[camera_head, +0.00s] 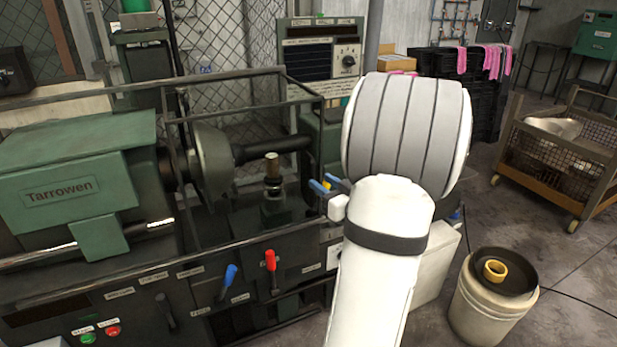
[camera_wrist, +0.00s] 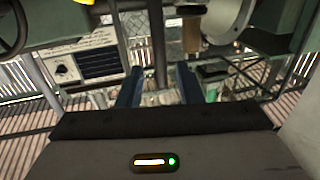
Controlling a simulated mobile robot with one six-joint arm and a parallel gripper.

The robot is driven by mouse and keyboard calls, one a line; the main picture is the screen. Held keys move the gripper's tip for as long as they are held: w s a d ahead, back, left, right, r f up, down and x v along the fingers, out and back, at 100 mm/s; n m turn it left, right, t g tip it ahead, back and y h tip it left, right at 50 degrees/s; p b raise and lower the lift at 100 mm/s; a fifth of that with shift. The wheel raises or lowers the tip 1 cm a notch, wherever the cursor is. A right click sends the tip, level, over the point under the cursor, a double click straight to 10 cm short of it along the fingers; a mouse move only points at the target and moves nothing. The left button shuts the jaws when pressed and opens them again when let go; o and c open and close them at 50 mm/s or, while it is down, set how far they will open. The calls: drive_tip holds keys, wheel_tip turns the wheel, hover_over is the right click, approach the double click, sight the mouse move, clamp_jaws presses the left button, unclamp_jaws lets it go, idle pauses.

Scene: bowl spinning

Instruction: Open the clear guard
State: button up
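The clear guard (camera_head: 322,130) is a dark-framed see-through panel around the work area of the green lathe. Its frame stands in front of the spindle (camera_head: 213,160) and the tool post (camera_head: 273,185), and it looks closed. My gripper (camera_head: 326,186) is beside the guard's right edge, its blue fingers pointing left toward it. In the wrist view the two fingers (camera_wrist: 158,86) are apart with nothing seen gripped between them. Whether a finger touches the frame I cannot tell. My white arm hides part of the machine's right end.
The green headstock (camera_head: 70,180) fills the left. Blue (camera_head: 229,275) and red (camera_head: 270,262) levers stick out below the guard. A mesh cart (camera_head: 560,150) stands farther right; open floor lies between.

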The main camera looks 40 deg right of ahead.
sight(314, 177)
drive_tip(key=w, duration=0.5)
drive_tip(key=shift+w+d, duration=0.1)
drive_tip(key=shift+w, duration=0.1)
clamp_jaws()
idle(0.3)
